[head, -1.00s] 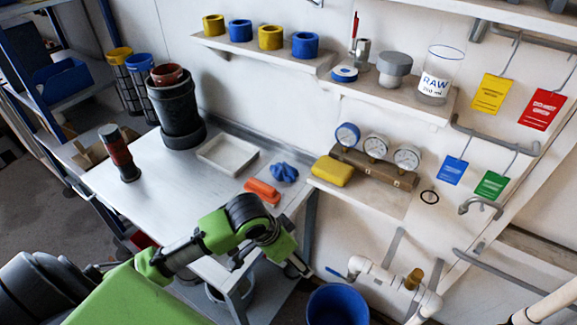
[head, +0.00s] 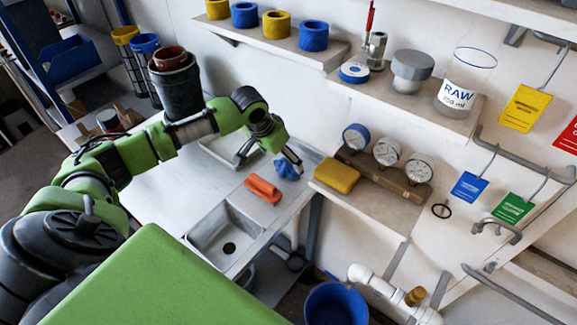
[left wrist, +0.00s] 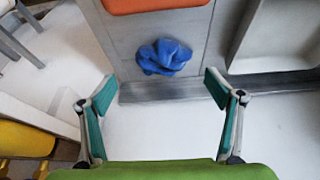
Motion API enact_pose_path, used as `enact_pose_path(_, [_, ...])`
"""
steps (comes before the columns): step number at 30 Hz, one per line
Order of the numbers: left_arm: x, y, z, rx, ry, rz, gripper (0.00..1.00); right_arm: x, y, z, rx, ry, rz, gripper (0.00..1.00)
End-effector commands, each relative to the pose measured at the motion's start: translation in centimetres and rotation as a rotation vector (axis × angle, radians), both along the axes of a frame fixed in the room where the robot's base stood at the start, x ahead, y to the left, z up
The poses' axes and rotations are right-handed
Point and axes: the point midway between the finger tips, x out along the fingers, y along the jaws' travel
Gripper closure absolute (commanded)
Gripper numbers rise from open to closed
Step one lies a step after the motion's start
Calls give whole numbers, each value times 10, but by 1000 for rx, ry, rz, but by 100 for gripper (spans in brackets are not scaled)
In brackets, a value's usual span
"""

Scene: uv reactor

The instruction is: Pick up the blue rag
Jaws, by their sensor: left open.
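The blue rag (head: 286,169) lies crumpled on the metal bench top, near the back edge by the wall. My right gripper is in neither view.
An orange object (head: 263,189) lies just in front of the rag. A white tray (head: 228,150) is left of it, partly behind my arm. A yellow sponge (head: 337,175) sits on a ledge to the right. A sink (head: 222,232) is in front.

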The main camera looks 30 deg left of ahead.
Motion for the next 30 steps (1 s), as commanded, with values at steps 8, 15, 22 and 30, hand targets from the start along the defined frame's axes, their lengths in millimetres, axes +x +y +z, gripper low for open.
enact_pose_path(8, [9, -1, -21, 0, 0, -1, 17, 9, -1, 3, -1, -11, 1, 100])
enact_pose_path(15, [21, 3, -49, 0, 1, 0, 17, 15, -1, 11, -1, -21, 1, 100])
enact_pose_path(22, [28, 2, -65, 2, -1, -1, 17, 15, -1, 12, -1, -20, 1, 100])
enact_pose_path(30, [28, 2, -65, 2, -2, -2, 37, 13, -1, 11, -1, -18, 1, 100])
